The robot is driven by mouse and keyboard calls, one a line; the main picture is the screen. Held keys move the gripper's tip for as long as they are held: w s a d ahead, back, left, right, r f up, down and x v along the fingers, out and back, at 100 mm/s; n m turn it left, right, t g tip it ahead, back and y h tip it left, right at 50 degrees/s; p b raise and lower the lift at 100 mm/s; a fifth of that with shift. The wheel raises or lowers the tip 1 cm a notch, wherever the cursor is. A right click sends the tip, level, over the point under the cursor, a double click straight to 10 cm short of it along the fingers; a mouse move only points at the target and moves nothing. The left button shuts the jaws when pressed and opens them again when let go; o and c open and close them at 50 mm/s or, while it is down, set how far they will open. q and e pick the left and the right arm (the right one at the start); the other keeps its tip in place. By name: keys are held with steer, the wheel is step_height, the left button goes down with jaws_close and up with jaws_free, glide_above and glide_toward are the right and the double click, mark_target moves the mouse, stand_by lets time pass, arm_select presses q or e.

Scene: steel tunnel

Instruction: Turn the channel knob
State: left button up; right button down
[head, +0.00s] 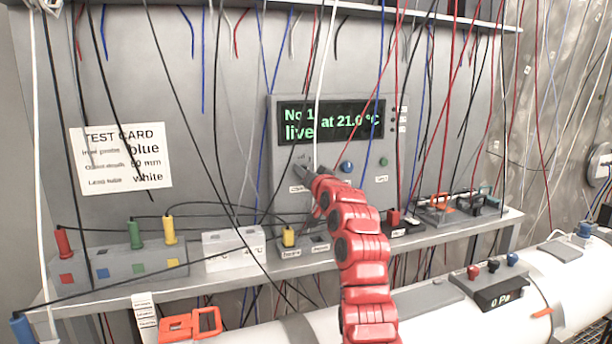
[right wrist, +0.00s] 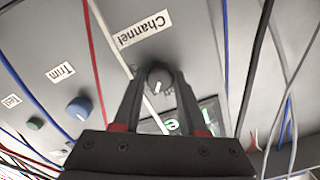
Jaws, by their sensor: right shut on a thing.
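The dark, round channel knob (right wrist: 158,76) has a white pointer mark and sits on the grey panel beside the "Channel" label (right wrist: 145,29) in the right wrist view. My right gripper (right wrist: 157,83) is shut on it, one dark finger on each side. In the head view my red right arm rises from below to the panel, and the right gripper (head: 303,172) is at the panel's lower left, largely hiding the knob. The panel's display (head: 331,121) reads "No 1 live at 21.0 °C" in green. My left gripper is not in view.
A blue trim knob (head: 347,167) and a green button (head: 383,162) are on the same panel. Many thin wires hang in front of it. A shelf (head: 230,267) with socket boxes and plugs runs below. A white pipe (head: 425,318) lies in front.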

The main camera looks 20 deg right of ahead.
steer(key=shift+f, duration=0.1)
steer(key=shift+c, duration=2.2)
jaws_free()
steer(key=s+b, duration=0.5)
steer(key=s, duration=1.2)
steer(key=shift+s+d+b, duration=0.2)
steer(key=shift+d+b, duration=0.1)
steer(key=shift+b, duration=0.05)
